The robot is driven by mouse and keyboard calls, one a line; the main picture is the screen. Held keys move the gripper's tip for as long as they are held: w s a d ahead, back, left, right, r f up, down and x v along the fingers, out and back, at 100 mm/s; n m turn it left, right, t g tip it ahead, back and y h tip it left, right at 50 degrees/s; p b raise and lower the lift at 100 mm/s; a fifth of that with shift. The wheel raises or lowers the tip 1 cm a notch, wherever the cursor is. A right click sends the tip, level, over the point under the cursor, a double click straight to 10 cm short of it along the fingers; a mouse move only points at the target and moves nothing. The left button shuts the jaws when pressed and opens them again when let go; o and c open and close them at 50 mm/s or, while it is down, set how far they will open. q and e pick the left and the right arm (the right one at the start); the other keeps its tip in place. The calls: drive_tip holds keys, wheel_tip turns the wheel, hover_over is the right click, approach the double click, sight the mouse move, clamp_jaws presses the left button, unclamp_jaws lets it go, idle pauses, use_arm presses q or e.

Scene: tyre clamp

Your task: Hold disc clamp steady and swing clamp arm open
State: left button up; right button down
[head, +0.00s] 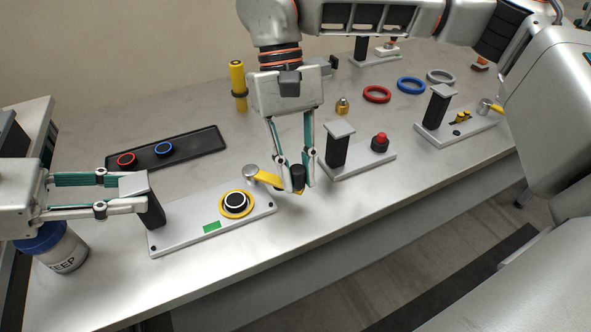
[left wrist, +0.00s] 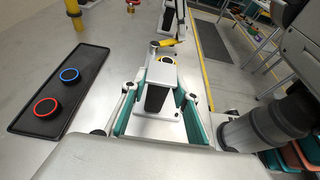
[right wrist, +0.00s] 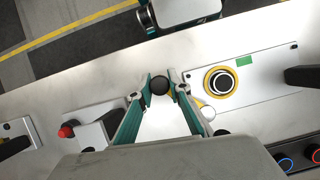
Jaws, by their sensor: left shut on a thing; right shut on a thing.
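The disc clamp has a grey base plate (head: 185,236) with a black post (head: 154,213) at its left end. My left gripper (head: 142,194) is shut on this post, which also shows between its fingers in the left wrist view (left wrist: 155,97). A black disc with a white ring (head: 236,202) sits in a yellow seat on the plate. The yellow clamp arm (head: 268,179) runs from its silver pivot (head: 250,172) out past the plate's right end, clear of the disc. My right gripper (head: 297,182) is shut on the arm's black knob (right wrist: 159,84).
A black tray (head: 185,149) with red-ringed and blue-ringed discs lies behind the clamp. A fixture with a red button (head: 380,140) stands just right of my right gripper. A blue-lidded jar (head: 62,255) is under my left arm. The table's front edge is close.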

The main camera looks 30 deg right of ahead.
use_arm(q)
drive_tip(key=shift+f, duration=0.1)
use_arm(e)
drive_tip(key=c, duration=1.8)
unclamp_jaws()
drive_tip(key=shift+c, duration=0.2)
drive_tip(key=v, duration=1.2)
use_arm(q)
drive_tip(key=o, duration=1.1)
